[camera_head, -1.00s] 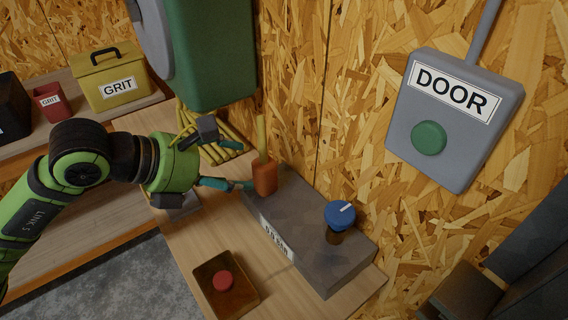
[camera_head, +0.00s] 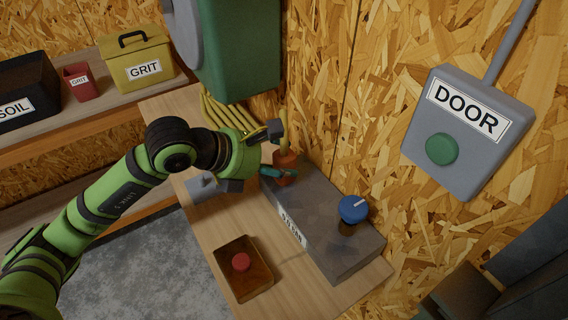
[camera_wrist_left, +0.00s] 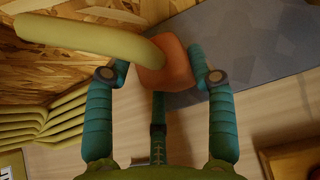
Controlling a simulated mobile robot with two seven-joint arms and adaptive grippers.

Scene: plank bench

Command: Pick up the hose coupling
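The hose coupling (camera_head: 287,160) is an orange-brown block with a yellow-green hose piece rising from it. It is at the far end of the grey box on the bench. My left gripper (camera_head: 283,152) is around it, with one finger on each side, partly covering it. My right gripper is not in view.
The grey box (camera_head: 325,225) carries a blue knob (camera_head: 353,209). A red button (camera_head: 241,262) on a brown plate sits in front. A green reel housing (camera_head: 238,50) hangs above coiled yellow hose (camera_head: 225,112). The chipboard wall (camera_head: 375,120) is close behind the coupling.

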